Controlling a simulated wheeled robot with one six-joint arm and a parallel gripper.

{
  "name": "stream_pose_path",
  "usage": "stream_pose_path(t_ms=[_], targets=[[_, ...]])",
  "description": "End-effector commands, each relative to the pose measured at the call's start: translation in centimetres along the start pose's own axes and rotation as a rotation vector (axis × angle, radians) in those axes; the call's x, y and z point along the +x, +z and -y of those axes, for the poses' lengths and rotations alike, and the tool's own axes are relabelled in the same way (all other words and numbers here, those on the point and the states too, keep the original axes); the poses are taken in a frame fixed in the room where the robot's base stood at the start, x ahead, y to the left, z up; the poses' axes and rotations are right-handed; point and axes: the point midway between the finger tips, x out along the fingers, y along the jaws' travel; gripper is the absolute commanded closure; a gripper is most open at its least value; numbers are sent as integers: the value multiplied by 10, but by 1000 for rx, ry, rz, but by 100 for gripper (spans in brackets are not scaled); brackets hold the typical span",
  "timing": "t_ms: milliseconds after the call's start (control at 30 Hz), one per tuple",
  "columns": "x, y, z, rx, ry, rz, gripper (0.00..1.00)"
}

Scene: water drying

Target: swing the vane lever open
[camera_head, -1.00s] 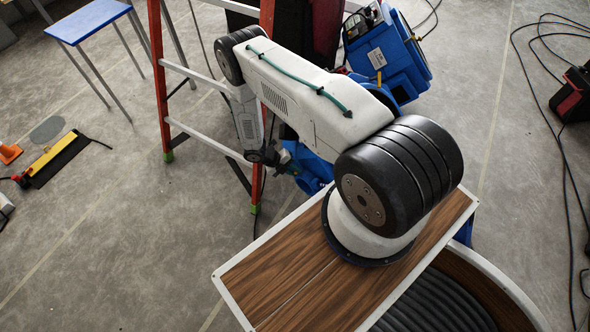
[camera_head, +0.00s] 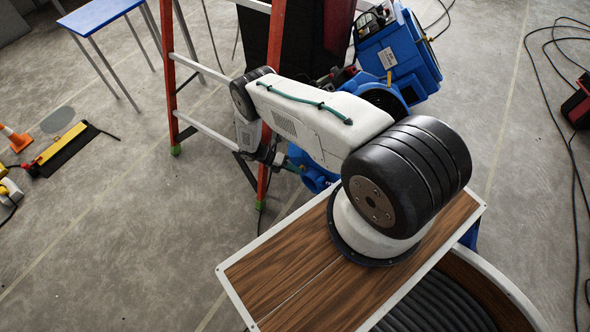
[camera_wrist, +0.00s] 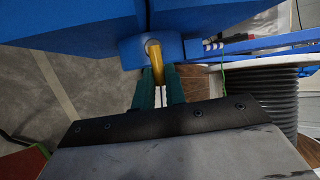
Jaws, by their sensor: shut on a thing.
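The vane lever is a yellow rod (camera_wrist: 155,61) coming out of a round hole in a blue boss on the blue housing (camera_wrist: 70,28) in the wrist view. My gripper (camera_wrist: 158,78) has two green fingers, one on each side of the lever's near end, and is shut on it. In the head view my gripper (camera_head: 292,166) is small, beside a blue part (camera_head: 312,172) behind my forearm. The lever cannot be made out there, and my arm hides part of the blue machinery.
A ladder with orange legs (camera_head: 173,110) stands just left of my arm. A blue machine (camera_head: 388,52) stands behind it. A blue-topped table (camera_head: 98,15) is at the upper left, and a cone (camera_head: 15,138) at the far left. Cables (camera_head: 570,160) lie at the right.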

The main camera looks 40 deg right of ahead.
Motion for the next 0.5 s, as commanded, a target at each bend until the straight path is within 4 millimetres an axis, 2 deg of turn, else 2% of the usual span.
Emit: stream_pose_path(t_ms=[500], targets=[[0,0,-2,41,-19,-11,100]])
